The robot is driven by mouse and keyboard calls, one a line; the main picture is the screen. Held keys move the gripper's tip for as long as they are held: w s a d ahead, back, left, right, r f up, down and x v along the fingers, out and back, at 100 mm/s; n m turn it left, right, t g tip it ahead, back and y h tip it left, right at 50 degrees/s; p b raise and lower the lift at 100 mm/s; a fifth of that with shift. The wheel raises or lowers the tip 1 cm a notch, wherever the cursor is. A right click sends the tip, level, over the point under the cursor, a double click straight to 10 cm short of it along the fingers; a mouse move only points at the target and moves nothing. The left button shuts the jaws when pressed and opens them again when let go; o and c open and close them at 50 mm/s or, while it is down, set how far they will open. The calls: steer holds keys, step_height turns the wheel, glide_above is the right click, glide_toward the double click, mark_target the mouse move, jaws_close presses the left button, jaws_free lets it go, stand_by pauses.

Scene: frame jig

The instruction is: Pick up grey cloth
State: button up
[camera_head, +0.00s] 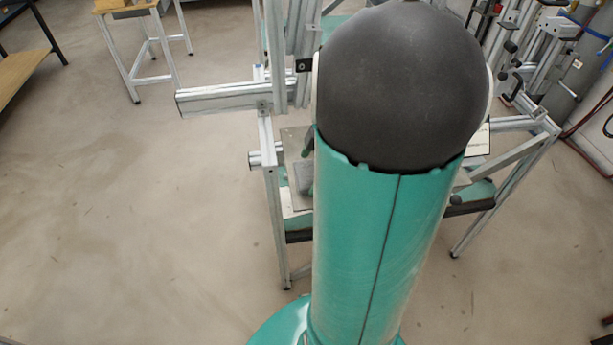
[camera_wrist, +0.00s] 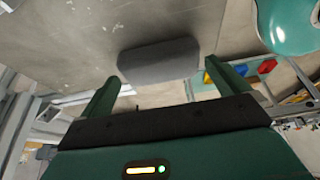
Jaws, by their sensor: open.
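The grey cloth (camera_wrist: 158,62) shows in the wrist view as a flat, rounded grey pad on a pale, scuffed surface. My gripper (camera_wrist: 162,71) is open, with its two green fingers apart. In that picture the cloth lies between and beyond the fingertips, and I see no grip on it. The exact gap between fingers and cloth is hard to tell. In the head view a small grey piece that looks like the cloth (camera_head: 303,176) shows just left of my arm. My arm hides most of the work surface and the gripper there.
Red (camera_wrist: 267,66), blue and yellow small items lie right of the cloth in the wrist view. An aluminium frame (camera_head: 225,97) with upright posts surrounds the work spot. A wood-topped stand (camera_head: 128,8) stands at the back left. The floor at left is clear.

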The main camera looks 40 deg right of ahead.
steer(key=shift+x, duration=0.85)
steer(key=c, duration=0.7)
steer(key=shift+r, duration=0.1)
steer(key=shift+r, duration=0.45)
step_height(320, 180, up, 2)
steer(key=shift+r, duration=0.1)
steer(key=s+a+r, duration=0.1)
steer(key=s+r, duration=0.8)
steer(key=s, duration=0.5)
steer(key=shift+a+r, duration=0.2)
steer(key=shift+r, duration=0.2)
